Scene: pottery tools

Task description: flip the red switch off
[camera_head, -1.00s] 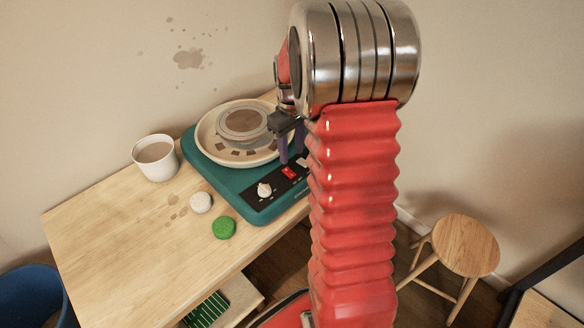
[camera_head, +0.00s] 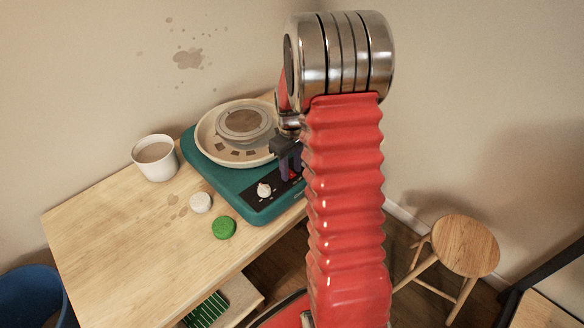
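The red switch (camera_head: 292,175) is on the black control panel (camera_head: 253,198) at the front of the teal pottery wheel (camera_head: 232,183). Only a small red patch of it shows. My gripper (camera_head: 290,172) is over the switch, its dark fingers pointing down and a little apart, with red showing between them. The fingers hide most of the switch, and I cannot tell whether they touch it or which way it is set. A white knob (camera_head: 264,190) is on the panel to the left of my gripper.
A cream basin with a round wheel head (camera_head: 240,122) is on top of the machine. A white cup (camera_head: 155,158), a white round piece (camera_head: 201,202) and a green one (camera_head: 223,227) are on the wooden table (camera_head: 130,232). A stool (camera_head: 466,247) stands at right.

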